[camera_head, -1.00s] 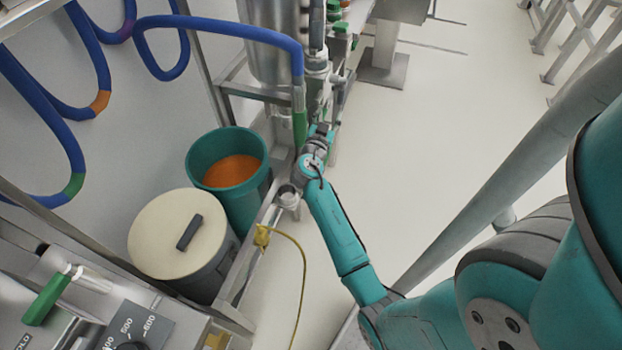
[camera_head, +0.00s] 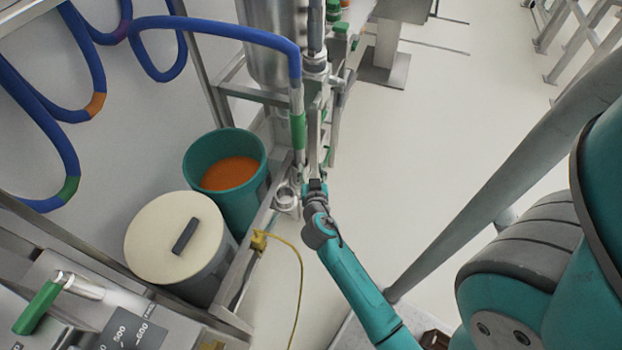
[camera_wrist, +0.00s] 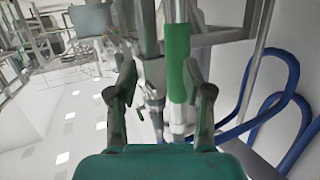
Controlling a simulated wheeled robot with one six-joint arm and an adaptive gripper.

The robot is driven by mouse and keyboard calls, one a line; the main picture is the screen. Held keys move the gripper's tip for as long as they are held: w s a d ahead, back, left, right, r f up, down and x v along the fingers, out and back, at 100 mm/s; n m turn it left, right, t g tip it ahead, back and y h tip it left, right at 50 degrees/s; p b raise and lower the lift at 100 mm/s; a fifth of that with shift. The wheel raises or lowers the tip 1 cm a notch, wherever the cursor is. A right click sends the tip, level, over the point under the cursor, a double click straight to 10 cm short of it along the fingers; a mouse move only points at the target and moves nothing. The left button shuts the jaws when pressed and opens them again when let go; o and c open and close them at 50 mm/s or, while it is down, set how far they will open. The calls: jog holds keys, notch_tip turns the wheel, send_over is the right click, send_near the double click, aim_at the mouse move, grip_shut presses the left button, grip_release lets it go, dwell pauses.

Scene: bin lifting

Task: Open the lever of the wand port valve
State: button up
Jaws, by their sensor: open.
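My gripper (camera_head: 314,186) is beside the steel pipework in the head view. In the wrist view, my gripper (camera_wrist: 160,92) has its two dark fingers spread apart, with nothing held between them. A metal fitting with small valve parts (camera_wrist: 154,98) shows beyond the gap between the fingers. Next to it hangs a wand with a green sleeve (camera_wrist: 180,65), partly behind the right finger. The same green sleeve (camera_head: 298,131) is at the end of the blue hose in the head view. I cannot clearly tell which part is the wand port valve's lever.
A teal bin of orange contents (camera_head: 225,143) and a lidded bin (camera_head: 160,240) stand left of the frame rail. A yellow cable (camera_head: 300,275) runs down to the floor. Blue hose (camera_wrist: 290,75) loops at right in the wrist view.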

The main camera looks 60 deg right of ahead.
jog(key=shift+s+a+f+n+t+y, duration=0.1)
jog(key=shift+s+a+f+n+y, duration=0.1)
jog(key=shift+a, duration=0.25)
jog(key=shift+s+a+f+n+t+y, duration=0.15)
jog(key=shift+s+a+n, duration=0.1)
jog(key=shift+a, duration=0.15)
jog(key=shift+s+a+f+n+t+y, duration=0.1)
jog(key=shift+s+a+f+n+y, duration=0.1)
jog(key=shift+a, duration=0.25)
jog(key=shift+d+r, duration=0.1)
jog(key=shift+d, duration=0.05)
jog(key=c, duration=0.6)
jog(key=d+r+n, duration=0.1)
jog(key=d, duration=0.1)
jog(key=d+r+n+g+h, duration=0.1)
jog(key=d+r+n, duration=0.2)
jog(key=d+n, duration=0.1)
jog(key=shift+w+r+g+h, duration=0.25)
jog(key=shift+w+r, duration=0.1)
jog(key=shift+w, duration=0.05)
grip_shut()
jog(key=d+r+n+g+h, duration=0.1)
jog(key=d+r+n+g, duration=0.1)
jog(key=d+r+n, duration=0.5)
jog(key=n, duration=0.2)
send_near(340, 100)
jog(key=x, duration=0.7)
jog(key=shift+d, duration=0.15)
